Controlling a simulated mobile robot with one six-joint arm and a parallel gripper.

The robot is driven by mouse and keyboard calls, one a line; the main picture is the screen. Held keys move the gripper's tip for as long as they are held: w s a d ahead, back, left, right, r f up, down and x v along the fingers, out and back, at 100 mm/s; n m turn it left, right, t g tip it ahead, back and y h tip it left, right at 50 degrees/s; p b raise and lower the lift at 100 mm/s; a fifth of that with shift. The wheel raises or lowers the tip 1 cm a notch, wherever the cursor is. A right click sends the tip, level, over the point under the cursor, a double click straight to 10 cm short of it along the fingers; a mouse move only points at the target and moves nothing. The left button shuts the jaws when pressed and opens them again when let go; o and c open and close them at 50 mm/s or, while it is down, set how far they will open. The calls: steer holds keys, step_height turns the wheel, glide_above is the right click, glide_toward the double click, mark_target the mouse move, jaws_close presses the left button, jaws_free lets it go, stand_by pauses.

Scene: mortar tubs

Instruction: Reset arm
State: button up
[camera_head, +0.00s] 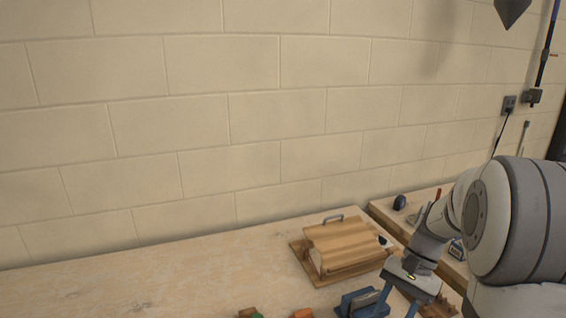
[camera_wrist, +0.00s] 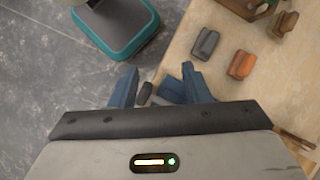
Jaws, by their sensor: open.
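My gripper (camera_head: 398,309) shows at the lower right of the head view, pointing down over the front right of the wooden workbench (camera_head: 160,280). Its two blue fingers stand apart. In the wrist view my gripper (camera_wrist: 159,72) is open, with the bench edge and grey floor below. A blue piece (camera_wrist: 172,90) and a small dark piece (camera_wrist: 145,92) show in the gap between the fingers. I cannot tell how far below the fingers they are. Nothing is seen gripped.
A wooden box-like piece with a handle (camera_head: 345,247) stands on the bench left of my arm. A blue block (camera_head: 361,303) lies nearer. The wrist view shows a grey block (camera_wrist: 206,43) and an orange block (camera_wrist: 241,65). The bench's left part is clear, with a block wall behind.

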steer(key=s+a+r+n+t+h, duration=0.2)
steer(key=s+a+r+n+t, duration=0.1)
steer(key=s+a, duration=0.1)
steer(key=s+a+r+n+t+h, duration=0.2)
steer(key=s+a+r+n+t, duration=0.1)
steer(key=s, duration=0.4)
steer(key=shift+a+n, duration=0.6)
steer(key=shift+n, duration=0.2)
